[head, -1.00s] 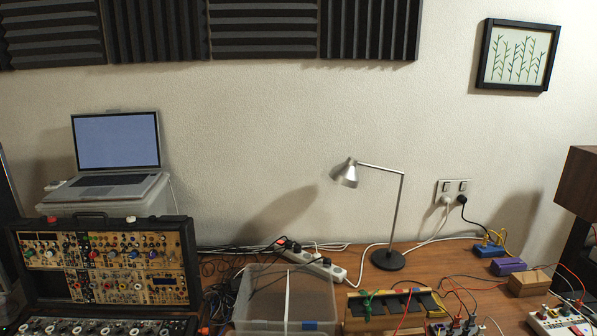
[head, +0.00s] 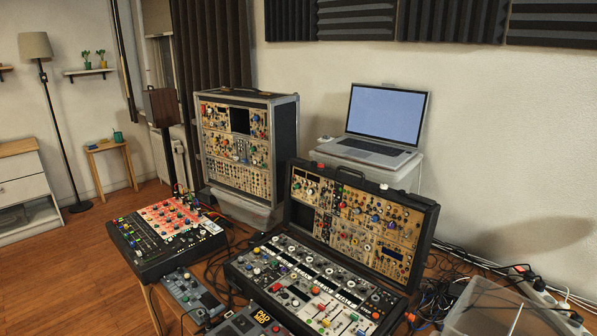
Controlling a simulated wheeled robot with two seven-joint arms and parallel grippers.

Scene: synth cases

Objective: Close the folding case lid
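The folding case stands open on the wooden table in the head view. Its lid (head: 362,222) is a black-framed panel with knobs and modules, raised at the back and leaning slightly backward, with a handle on its top edge. Its base (head: 315,285) lies flat in front, full of knobs, sliders and small screens. Neither of my grippers shows in the head view.
A tall silver-edged synth case (head: 245,150) stands behind left. A mixer (head: 165,232) and small devices (head: 193,293) sit at the left and front. A laptop (head: 380,125) rests on a white box behind the lid. A clear bin (head: 500,310) and cables lie at right.

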